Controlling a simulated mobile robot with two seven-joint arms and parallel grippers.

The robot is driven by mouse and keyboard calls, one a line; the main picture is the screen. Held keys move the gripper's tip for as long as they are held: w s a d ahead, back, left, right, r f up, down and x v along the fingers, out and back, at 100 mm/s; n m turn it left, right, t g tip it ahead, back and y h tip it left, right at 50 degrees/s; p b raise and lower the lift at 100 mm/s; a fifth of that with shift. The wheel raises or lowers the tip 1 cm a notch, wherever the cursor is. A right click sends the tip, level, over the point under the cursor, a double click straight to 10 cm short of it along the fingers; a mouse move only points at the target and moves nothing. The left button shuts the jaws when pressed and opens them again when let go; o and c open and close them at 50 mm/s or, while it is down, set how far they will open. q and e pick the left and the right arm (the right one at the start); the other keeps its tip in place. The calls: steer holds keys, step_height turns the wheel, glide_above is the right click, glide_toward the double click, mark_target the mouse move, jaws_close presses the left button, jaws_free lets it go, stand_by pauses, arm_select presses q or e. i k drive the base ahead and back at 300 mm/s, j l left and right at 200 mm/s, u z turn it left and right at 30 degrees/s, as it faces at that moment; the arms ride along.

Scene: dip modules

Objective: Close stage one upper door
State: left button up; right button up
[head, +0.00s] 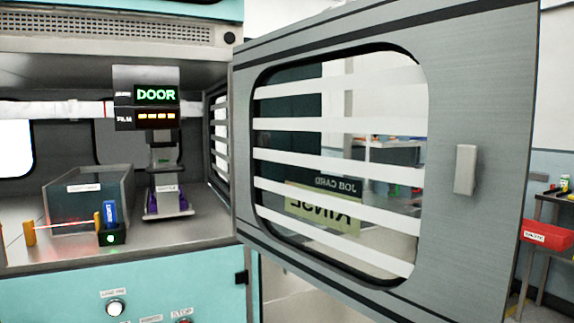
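The upper door (470,95) is a large grey panel with a striped window (340,165), standing wide open. It is hinged at the right side of the machine opening and swings out toward me on the right. A light grey vertical handle (465,170) sits near its outer edge. Neither of my grippers is in view.
Inside the chamber are a clear grey tank (90,198), a blue module in a dark holder (111,213), orange posts (30,233) and a stand (168,205). A white button (115,308) is on the teal front. A red bin (546,235) stands on a cart at right.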

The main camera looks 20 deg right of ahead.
mark_target(478, 60)
steer(key=l+u, duration=0.8)
steer(key=k+l+u, duration=0.15)
steer(key=l, duration=0.25)
steer(key=k+l+u, duration=0.15)
steer(key=l, duration=0.25)
steer(key=k+l, duration=0.1)
steer(key=l, duration=0.3)
steer(key=k+l, duration=0.1)
steer(key=l, duration=0.35)
